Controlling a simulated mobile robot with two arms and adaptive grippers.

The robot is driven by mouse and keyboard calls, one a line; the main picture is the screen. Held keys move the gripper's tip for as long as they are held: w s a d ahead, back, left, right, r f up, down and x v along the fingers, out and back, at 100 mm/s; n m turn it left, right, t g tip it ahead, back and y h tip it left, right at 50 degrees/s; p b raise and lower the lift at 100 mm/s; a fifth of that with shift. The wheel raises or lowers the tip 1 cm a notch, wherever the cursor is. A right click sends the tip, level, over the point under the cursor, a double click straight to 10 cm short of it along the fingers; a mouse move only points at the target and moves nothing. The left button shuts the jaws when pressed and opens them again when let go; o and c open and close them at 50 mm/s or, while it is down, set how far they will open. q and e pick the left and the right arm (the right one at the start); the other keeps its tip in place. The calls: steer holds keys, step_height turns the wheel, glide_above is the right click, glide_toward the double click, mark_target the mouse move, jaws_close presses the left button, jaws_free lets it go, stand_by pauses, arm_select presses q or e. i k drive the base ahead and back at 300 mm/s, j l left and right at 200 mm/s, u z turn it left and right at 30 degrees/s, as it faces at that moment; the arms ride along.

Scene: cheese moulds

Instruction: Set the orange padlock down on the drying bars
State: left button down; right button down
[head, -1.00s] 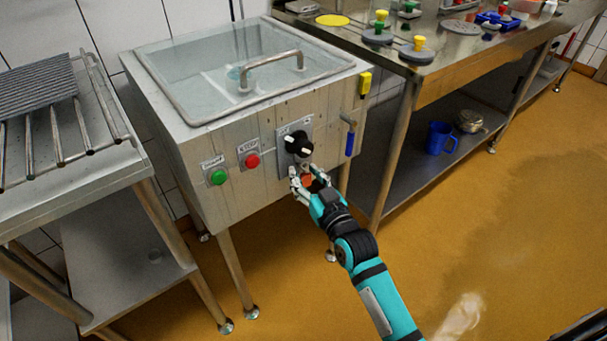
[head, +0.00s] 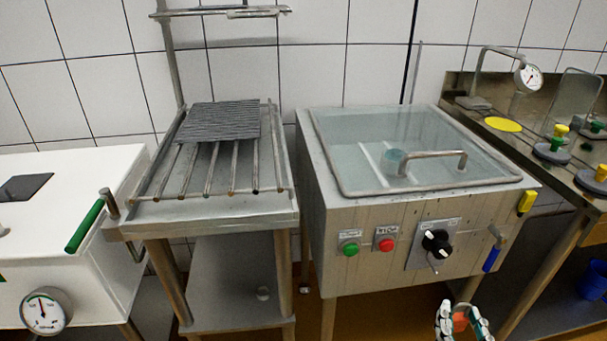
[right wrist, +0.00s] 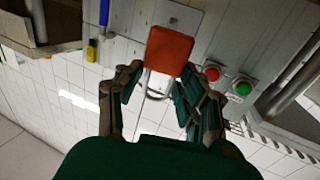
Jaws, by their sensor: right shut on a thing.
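The orange padlock (head: 460,320) is at the bottom edge of the head view, between the fingers of my right gripper (head: 462,323), below the vat's black rotary switch (head: 436,242). In the right wrist view the padlock's orange body (right wrist: 168,50) lies just beyond the fingertips of the right gripper (right wrist: 159,80), and its grey shackle shows between the fingers. The gripper is shut on the padlock, apart from the switch. The drying bars (head: 212,170) lie on the steel rack left of the vat; a dark ridged mat covers their back part. My left gripper is out of view.
The front part of the bars is clear. A white vat (head: 70,170) stands at the far left.

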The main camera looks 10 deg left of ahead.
mark_target(163, 176)
steer(key=k+j, duration=0.1)
steer(key=j, duration=0.45)
steer(key=k+j, duration=0.1)
steer(key=j, duration=0.45)
steer(key=k+j, duration=0.1)
steer(key=j, duration=0.5)
